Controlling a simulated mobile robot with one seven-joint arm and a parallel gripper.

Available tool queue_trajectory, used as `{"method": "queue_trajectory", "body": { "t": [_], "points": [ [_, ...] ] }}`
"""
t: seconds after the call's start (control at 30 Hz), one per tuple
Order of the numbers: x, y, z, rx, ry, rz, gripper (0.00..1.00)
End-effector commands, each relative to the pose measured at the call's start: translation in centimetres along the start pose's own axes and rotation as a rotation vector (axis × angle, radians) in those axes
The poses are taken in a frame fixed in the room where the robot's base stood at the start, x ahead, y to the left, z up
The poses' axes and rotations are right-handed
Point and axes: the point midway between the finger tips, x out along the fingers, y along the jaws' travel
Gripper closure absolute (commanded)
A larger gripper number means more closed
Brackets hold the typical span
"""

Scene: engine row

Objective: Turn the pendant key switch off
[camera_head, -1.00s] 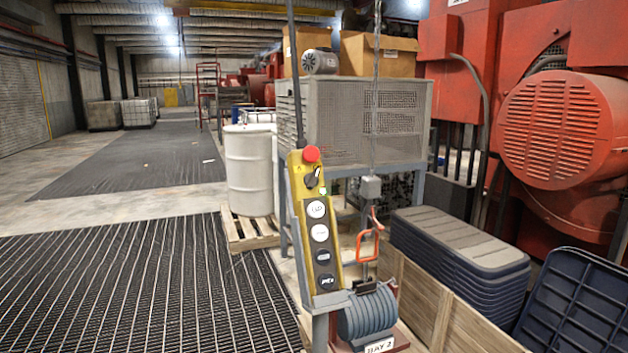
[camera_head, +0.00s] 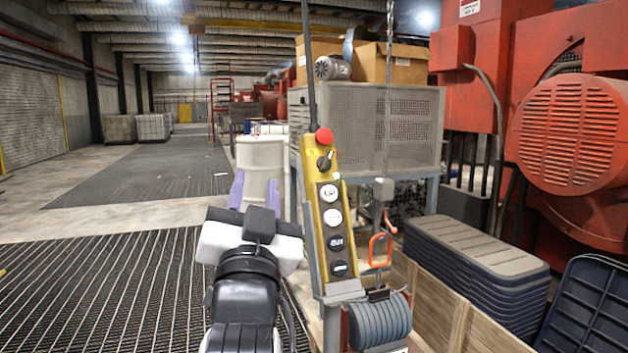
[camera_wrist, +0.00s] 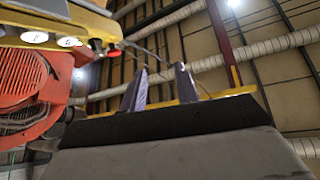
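The yellow pendant (camera_head: 322,215) hangs on a cable, slightly tilted, right of my gripper in the head view.
A grey mesh cage (camera_head: 370,125) with cardboard boxes stands behind the pendant. A white drum (camera_head: 262,158) is behind my fingers. The floor at left is open.

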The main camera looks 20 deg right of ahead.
Motion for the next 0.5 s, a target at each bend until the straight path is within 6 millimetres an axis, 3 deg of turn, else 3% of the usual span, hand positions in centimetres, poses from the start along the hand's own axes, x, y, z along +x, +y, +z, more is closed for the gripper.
{"method": "queue_trajectory", "body": {
  "t": [0.03, 0.1, 0.2, 0.5],
  "points": [
    [-0.3, 3.2, 0.0, 0.008, -0.023, 0.074, 0.69],
    [-0.6, 6.2, -0.1, 0.025, -0.056, 0.152, 0.69],
    [-1.0, 8.7, -0.2, 0.045, -0.085, 0.217, 0.69],
    [-0.2, 9.6, -0.4, 0.052, -0.102, 0.243, 0.69]
  ]
}}
